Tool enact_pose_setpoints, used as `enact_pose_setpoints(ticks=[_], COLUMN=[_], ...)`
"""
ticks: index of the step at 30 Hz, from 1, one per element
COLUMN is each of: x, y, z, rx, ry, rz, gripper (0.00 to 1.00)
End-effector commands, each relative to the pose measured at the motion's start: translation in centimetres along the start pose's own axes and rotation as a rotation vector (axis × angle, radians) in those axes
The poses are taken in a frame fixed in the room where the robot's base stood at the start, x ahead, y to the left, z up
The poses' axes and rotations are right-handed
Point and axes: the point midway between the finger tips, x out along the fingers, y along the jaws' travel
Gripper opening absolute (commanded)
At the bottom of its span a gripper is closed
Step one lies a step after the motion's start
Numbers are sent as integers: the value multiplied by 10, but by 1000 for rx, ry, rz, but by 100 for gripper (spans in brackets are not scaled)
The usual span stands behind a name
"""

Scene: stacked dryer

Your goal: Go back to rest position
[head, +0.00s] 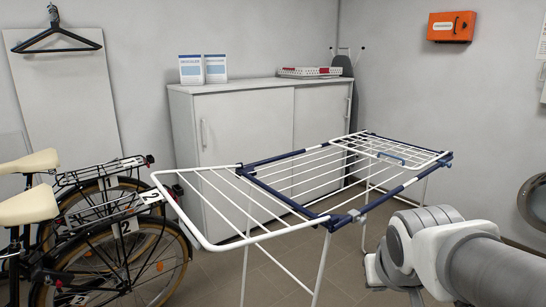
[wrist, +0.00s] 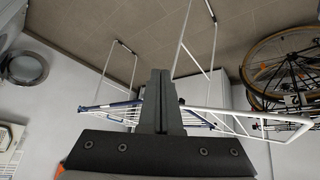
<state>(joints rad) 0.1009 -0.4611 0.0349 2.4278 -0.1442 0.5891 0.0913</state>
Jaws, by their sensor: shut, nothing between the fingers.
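My gripper shows in the wrist view (wrist: 161,75), its two dark fingers together with nothing between them. In the head view my grey and white arm reaches in from the lower right, beside the drying rack's right end; the fingertips cannot be made out there. The white and blue drying rack (head: 290,180) stands unfolded in the middle of the room. It also shows upside down in the wrist view, behind my fingers (wrist: 120,112). I see no contact between gripper and rack.
A white cabinet (head: 240,130) stands behind the rack, with two cards and a red-white box on top. Bicycles (head: 110,245) stand at the left. A round machine door (head: 537,205) is at the right edge. An orange box (head: 450,27) hangs on the wall.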

Motion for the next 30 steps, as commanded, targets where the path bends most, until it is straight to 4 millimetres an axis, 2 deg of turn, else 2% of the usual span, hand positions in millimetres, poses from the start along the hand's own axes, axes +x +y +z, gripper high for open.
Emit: enact_pose_setpoints(ticks=[1, 3, 10, 12, 17, 24, 30], x=[-14, -29, -68, -88, -116, -167, -198], y=[-5, -11, -31, -28, -24, -18, -14], z=[11, 26, 76, 60, 40, 5, -16], rx=[-4, -6, -30, -29, -28, -27, -27], ry=[-6, -28, -90, -96, -96, -95, -95], rz=[-17, -42, -138, -134, -132, -131, -130], gripper=[0, 0, 0, 0, 0, 0, 0])
